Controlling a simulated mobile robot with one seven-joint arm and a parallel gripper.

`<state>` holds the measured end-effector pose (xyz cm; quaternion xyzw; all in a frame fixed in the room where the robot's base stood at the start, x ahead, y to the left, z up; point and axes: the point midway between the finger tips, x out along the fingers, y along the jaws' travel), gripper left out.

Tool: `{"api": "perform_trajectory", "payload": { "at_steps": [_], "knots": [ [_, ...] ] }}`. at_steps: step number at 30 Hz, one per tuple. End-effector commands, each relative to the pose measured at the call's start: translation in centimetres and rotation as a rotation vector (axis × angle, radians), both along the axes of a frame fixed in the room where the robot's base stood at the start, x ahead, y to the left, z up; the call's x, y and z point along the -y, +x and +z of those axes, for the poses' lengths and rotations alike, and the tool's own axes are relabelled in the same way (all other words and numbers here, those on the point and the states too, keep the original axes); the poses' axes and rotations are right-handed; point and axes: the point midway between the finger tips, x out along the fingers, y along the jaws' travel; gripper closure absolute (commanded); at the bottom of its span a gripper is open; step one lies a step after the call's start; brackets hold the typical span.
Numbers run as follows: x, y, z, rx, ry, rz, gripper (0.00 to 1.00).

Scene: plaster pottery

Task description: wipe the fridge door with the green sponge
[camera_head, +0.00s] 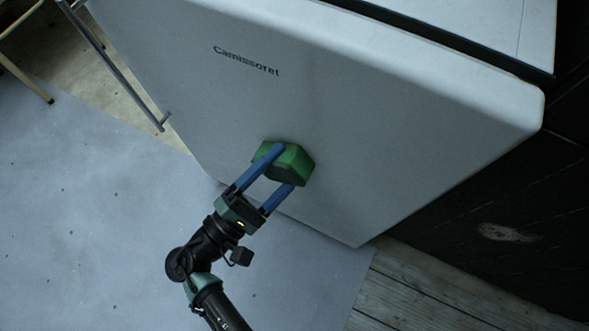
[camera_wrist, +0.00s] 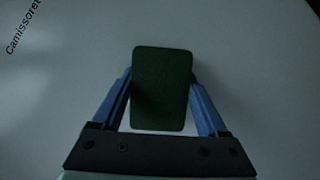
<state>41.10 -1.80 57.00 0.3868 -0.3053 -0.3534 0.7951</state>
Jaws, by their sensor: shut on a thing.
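The fridge door (camera_head: 380,110) is a pale, tilted-looking flat panel with the lettering "Camissoret" in the head view, and it fills the background of the wrist view (camera_wrist: 260,60). My gripper (camera_head: 277,168) has blue fingers and is shut on the green sponge (camera_head: 295,163). The sponge is at the lower middle of the door, below the lettering, and seems to be against the door or very close; I cannot tell if it touches. In the wrist view the sponge (camera_wrist: 163,90) sits between the two fingers of my gripper (camera_wrist: 162,95), dark and upright.
A metal bar handle (camera_head: 125,75) runs along the door's left edge. Dark wood panelling (camera_head: 490,200) stands to the right of the fridge. A grey speckled floor covering (camera_head: 80,200) lies at the left, with wooden planks (camera_head: 430,290) at the lower right. Thin furniture legs (camera_head: 25,80) show at the upper left.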

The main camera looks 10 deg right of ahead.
Motion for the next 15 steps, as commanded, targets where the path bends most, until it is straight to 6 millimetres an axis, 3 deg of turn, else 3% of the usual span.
{"api": "perform_trajectory", "payload": {
  "at_steps": [15],
  "knots": [
    [-0.8, -0.36, 0.05, -0.002, -0.001, 0.0, 0.55]
  ]
}}
